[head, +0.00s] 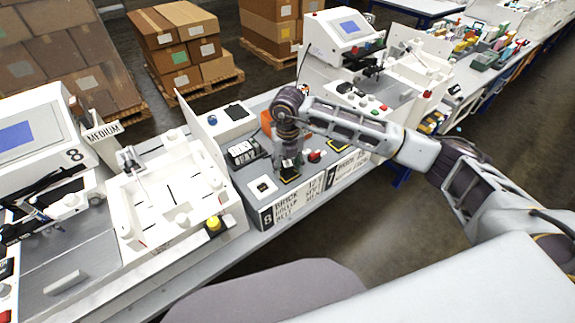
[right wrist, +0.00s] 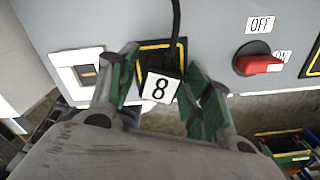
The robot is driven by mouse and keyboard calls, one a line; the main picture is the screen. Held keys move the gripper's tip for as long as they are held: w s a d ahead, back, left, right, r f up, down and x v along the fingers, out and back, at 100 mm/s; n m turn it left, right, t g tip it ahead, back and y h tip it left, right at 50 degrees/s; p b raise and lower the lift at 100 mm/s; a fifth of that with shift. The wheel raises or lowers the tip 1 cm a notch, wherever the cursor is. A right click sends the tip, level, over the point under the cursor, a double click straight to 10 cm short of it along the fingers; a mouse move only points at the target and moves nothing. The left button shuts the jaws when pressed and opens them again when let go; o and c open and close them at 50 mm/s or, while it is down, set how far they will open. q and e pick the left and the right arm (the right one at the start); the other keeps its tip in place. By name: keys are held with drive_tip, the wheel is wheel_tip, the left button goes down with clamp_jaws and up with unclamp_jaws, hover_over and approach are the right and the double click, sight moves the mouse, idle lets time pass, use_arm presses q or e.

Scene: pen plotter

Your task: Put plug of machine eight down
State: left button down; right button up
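The plug of machine eight (right wrist: 160,87) is black with a white label reading 8, and its black cable runs upward in the right wrist view. It is at a yellow-outlined black square (right wrist: 164,47) on the grey panel; whether it touches the panel is hard to tell. In the head view my right gripper (head: 289,166) points down over the panel and mostly hides the plug. My left gripper is not in view.
A white-framed socket (right wrist: 80,72) lies left of the plug, and a red switch (right wrist: 258,65) with OFF and ON labels lies right. Machine eight (head: 40,140) stands at the left, beside a white tray-like unit (head: 165,215). Stacked boxes (head: 180,45) stand on pallets behind.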

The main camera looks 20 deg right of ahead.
sight(287, 163)
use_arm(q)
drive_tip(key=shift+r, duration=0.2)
use_arm(e)
drive_tip(key=shift+r, duration=0.15)
wheel_tip(287, 163, up, 11)
drive_tip(key=shift+f+b, duration=0.2)
drive_tip(key=shift+b, duration=0.55)
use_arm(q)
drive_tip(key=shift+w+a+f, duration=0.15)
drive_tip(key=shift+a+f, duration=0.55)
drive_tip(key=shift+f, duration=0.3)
use_arm(e)
drive_tip(key=shift+r, duration=0.7)
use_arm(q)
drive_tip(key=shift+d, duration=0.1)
